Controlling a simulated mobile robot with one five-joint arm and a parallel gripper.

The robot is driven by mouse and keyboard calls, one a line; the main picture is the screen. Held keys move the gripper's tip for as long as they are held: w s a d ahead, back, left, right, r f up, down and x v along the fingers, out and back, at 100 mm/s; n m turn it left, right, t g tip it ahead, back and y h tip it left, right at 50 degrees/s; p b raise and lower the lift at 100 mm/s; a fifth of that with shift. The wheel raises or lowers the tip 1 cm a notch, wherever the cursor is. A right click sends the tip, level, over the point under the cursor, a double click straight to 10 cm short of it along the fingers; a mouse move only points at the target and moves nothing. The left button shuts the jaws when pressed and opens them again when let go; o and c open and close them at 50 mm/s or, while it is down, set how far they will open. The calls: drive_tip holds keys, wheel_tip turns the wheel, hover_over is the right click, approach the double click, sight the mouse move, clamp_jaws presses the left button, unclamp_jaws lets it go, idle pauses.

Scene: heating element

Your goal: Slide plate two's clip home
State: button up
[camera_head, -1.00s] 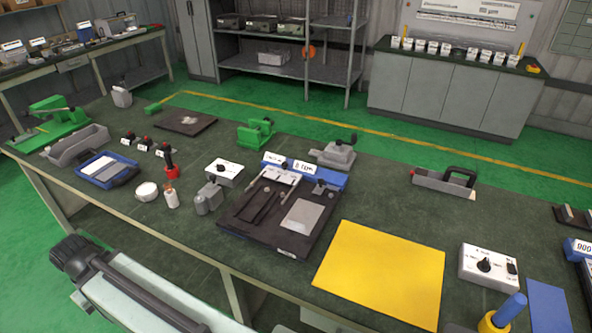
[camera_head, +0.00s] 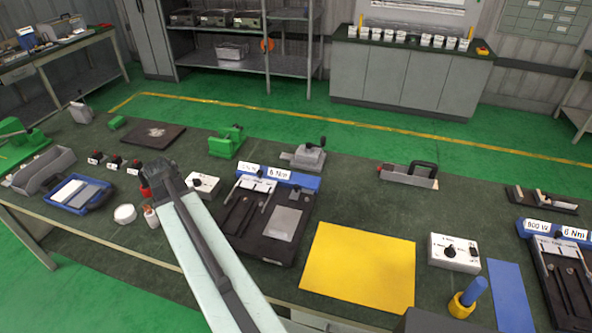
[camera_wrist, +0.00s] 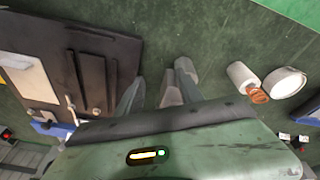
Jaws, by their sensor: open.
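A black fixture plate (camera_head: 240,236) with a pale grey block (camera_head: 283,224), dark rails and white clip-like parts (camera_head: 257,184) at its back edge lies mid-bench. It carries a blue label strip reading "6 Nm". A similar fixture (camera_head: 565,292), labelled "800 W" and "6 Nm", is cut off at the right edge. I cannot tell which is plate two. In the wrist view, the mid-bench plate (camera_wrist: 112,48) is at left. My gripper (camera_wrist: 160,90) is open above the bench, beside that plate, with a small grey object (camera_wrist: 171,92) between or below its fingers. My arm hides the gripper in the head view.
A yellow mat (camera_head: 358,265), white control box (camera_head: 453,252) and blue mat (camera_head: 508,295) lie right of the middle plate. A white bottle (camera_wrist: 242,76) and round white tub (camera_wrist: 284,82) stand near my gripper.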

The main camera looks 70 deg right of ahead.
sight(296, 186)
drive_tip(key=s+d+r+m, duration=0.1)
drive_tip(key=s+d, duration=0.3)
drive_tip(key=d, duration=0.1)
drive_tip(key=s+d+r+m+p, duration=0.1)
drive_tip(key=s+d+m, duration=0.1)
drive_tip(key=d, duration=0.3)
drive_tip(key=s+d+r+m+g+h, duration=0.1)
drive_tip(key=s+d+m, duration=0.1)
drive_tip(key=s+d, duration=0.3)
drive_tip(key=shift+s+d, duration=0.3)
drive_tip(key=shift+s, duration=0.05)
drive_tip(key=s+d+r+m+g+p, duration=0.15)
drive_tip(key=s+d+m, duration=0.35)
drive_tip(key=s+d, duration=0.7)
drive_tip(key=shift+t+h, duration=0.25)
drive_tip(key=shift+h, duration=0.05)
drive_tip(key=s+f+b, duration=0.1)
drive_tip(key=f+b, duration=0.1)
drive_tip(key=s+f+b, duration=0.1)
drive_tip(key=f+b, duration=0.2)
drive_tip(key=d+f+b, duration=0.1)
drive_tip(key=f+b, duration=0.1)
drive_tip(key=shift+s+f, duration=0.2)
drive_tip(key=shift+s, duration=0.2)
drive_tip(key=shift+r, duration=0.15)
clamp_jaws()
drive_tip(key=shift+a, duration=0.15)
